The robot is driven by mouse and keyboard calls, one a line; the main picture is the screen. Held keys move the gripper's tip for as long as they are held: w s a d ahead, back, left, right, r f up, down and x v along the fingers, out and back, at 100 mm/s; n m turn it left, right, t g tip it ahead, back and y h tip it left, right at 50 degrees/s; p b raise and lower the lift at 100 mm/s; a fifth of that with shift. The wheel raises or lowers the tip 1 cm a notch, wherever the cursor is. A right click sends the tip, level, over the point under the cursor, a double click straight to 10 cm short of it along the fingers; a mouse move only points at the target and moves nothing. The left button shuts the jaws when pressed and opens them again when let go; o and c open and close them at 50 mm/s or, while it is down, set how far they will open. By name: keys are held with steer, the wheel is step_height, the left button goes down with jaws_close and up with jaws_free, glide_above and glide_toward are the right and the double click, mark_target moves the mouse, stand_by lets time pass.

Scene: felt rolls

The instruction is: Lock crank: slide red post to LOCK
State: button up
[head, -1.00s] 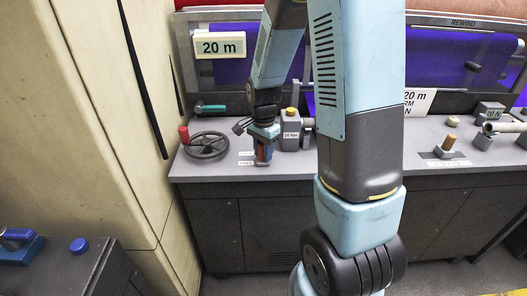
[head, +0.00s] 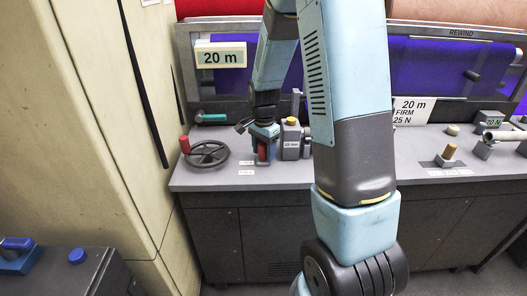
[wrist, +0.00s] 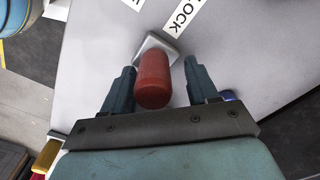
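The red post (wrist: 153,80) is a rounded upright peg on a small grey square base (wrist: 158,47) on the grey bench top. In the wrist view, the base sits close to the end of the LOCK label (wrist: 182,18). My gripper (wrist: 160,82) has one finger on each side of the post. A gap shows at the right finger and a narrower one at the left, so it looks open around the post. In the head view, my gripper (head: 263,152) points down over the bench, with red showing between its fingers. The labels there are too small to read.
A black handwheel (head: 208,154) with a red knob stands left of my gripper. A grey block with a yellow top (head: 290,141) stands close on its right. The bench top (head: 225,180) in front is clear apart from small labels.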

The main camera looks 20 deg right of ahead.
mark_target(263, 143)
step_height(263, 143, up, 14)
steer(key=shift+f, duration=0.15)
stand_by(0.7)
steer(key=shift+s+a, duration=0.1)
steer(key=s+r+n+t, duration=0.2)
steer(key=s+r+n, duration=0.2)
steer(key=s, duration=0.4)
steer(key=s+a+r+n+t, duration=0.1)
steer(key=s+r+n, duration=0.3)
steer(key=s, duration=0.4)
steer(key=s+r+n+t, duration=0.2)
steer(key=s+r+n, duration=0.2)
steer(key=s, duration=0.4)
steer(key=shift+s+a+r+n+t, duration=0.3)
steer(key=shift+s+a+r, duration=0.05)
steer(key=shift+a+r, duration=0.1)
stand_by(1.1)
